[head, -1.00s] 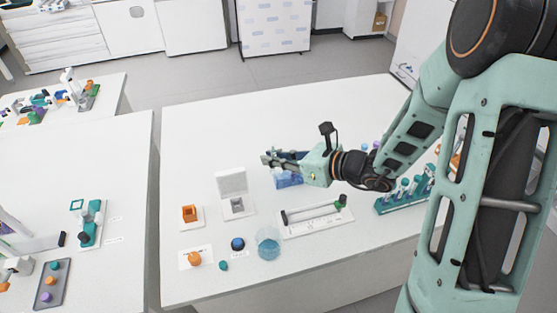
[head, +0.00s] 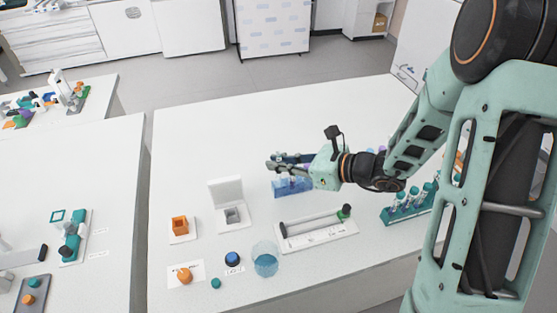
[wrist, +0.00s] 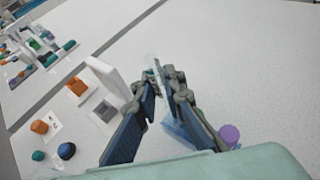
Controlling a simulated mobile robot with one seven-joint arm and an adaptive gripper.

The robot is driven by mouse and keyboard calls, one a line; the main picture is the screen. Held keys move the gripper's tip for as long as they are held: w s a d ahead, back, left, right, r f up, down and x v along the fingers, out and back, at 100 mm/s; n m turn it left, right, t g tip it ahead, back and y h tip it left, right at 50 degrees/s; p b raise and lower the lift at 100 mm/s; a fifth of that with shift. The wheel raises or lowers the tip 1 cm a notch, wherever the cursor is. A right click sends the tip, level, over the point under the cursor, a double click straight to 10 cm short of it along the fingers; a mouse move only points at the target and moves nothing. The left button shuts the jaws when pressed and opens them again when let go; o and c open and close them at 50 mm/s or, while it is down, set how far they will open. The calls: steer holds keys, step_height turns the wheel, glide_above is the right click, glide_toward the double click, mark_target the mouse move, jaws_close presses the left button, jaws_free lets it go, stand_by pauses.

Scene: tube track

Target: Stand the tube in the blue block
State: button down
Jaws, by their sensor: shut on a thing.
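My gripper (head: 272,164) is over the blue block (head: 292,187), which stands on the white table. The block is partly hidden under the fingers and my wrist. In the wrist view the fingers (wrist: 158,78) are closed in on a clear, glassy tube (wrist: 153,66) at their tips. Only a short part of the tube shows, and its tilt is hard to tell. I cannot tell whether the tube touches the block.
A teal tube rack (head: 408,207) is at the right. A purple cap (wrist: 229,134) lies beside the block. The table behind is clear.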

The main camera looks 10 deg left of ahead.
mark_target(279, 179)
steer(key=shift+f, duration=0.65)
steer(key=shift+f+b, duration=0.6)
steer(key=shift+b, duration=0.6)
stand_by(0.5)
steer(key=shift+f+b, duration=0.4)
steer(key=shift+f, duration=0.15)
steer(key=shift+f+b, duration=0.15)
steer(key=shift+b, duration=0.2)
steer(key=shift+r+p, duration=1)
steer(key=shift+r, duration=0.35)
steer(key=shift+f+b, duration=0.2)
steer(key=shift+b, duration=0.2)
steer(key=shift+f+b, duration=0.4)
steer(key=shift+b, duration=0.05)
stand_by(0.5)
